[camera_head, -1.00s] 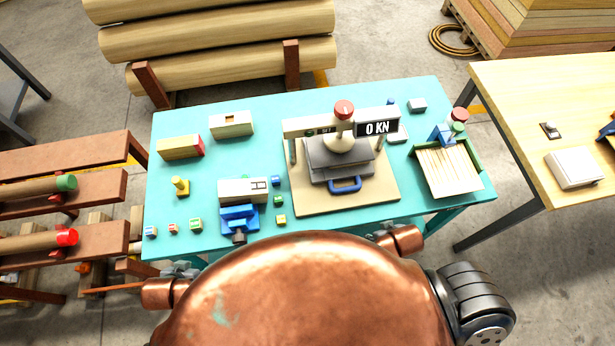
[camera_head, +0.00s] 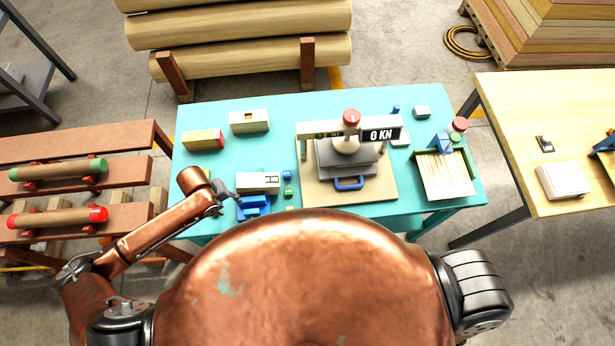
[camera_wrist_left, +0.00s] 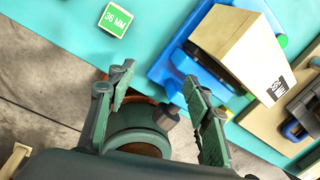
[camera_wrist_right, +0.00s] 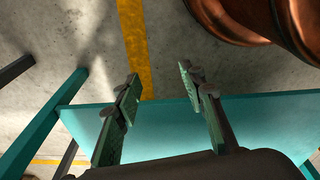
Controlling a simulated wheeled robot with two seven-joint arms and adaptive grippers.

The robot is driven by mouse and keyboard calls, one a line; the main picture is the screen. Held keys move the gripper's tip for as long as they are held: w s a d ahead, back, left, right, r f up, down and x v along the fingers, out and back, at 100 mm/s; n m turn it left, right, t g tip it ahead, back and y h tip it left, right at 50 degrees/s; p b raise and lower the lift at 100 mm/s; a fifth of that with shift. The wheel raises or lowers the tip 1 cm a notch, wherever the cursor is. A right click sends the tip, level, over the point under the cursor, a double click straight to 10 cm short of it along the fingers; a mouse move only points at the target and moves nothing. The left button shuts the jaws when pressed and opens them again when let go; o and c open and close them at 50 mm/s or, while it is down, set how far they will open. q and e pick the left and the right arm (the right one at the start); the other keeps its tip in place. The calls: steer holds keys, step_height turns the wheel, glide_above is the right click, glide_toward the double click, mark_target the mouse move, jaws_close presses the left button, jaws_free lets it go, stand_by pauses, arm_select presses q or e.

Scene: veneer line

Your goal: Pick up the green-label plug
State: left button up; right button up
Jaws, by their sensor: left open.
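A blue vise (camera_head: 252,207) holding a pale block (camera_head: 258,182) stands close right of my left gripper. Several small blocks (camera_head: 287,190) lie beside it. A press (camera_head: 348,165) with a "0 KN" display and a green tray (camera_head: 446,175) stand farther right. Log racks (camera_head: 75,170) flank the table's left.

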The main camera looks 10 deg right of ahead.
arm_select(q)
steer(key=a+m, duration=0.1)
steer(key=a, duration=0.1)
steer(key=w+a+m+y, duration=0.1)
steer(key=a, duration=0.1)
steer(key=w+a+m, duration=0.1)
steer(key=a, duration=0.2)
steer(key=shift+a+r+m+g, duration=0.1)
steer(key=shift+r+m+g, duration=0.1)
steer(key=shift+m+g, duration=0.15)
steer(key=shift+a+f, duration=0.15)
steer(key=shift+f, duration=0.1)
step_height(320, 180, down, 7)
steer(key=shift+f+p, duration=0.15)
steer(key=shift+p, duration=0.5)
arm_select(e)
steer(key=s+f, duration=0.2)
steer(key=s, duration=0.5)
steer(key=shift+s+d+f, duration=0.25)
arm_select(q)
steer(key=shift+c, duration=0.4)
steer(key=c, duration=0.8)
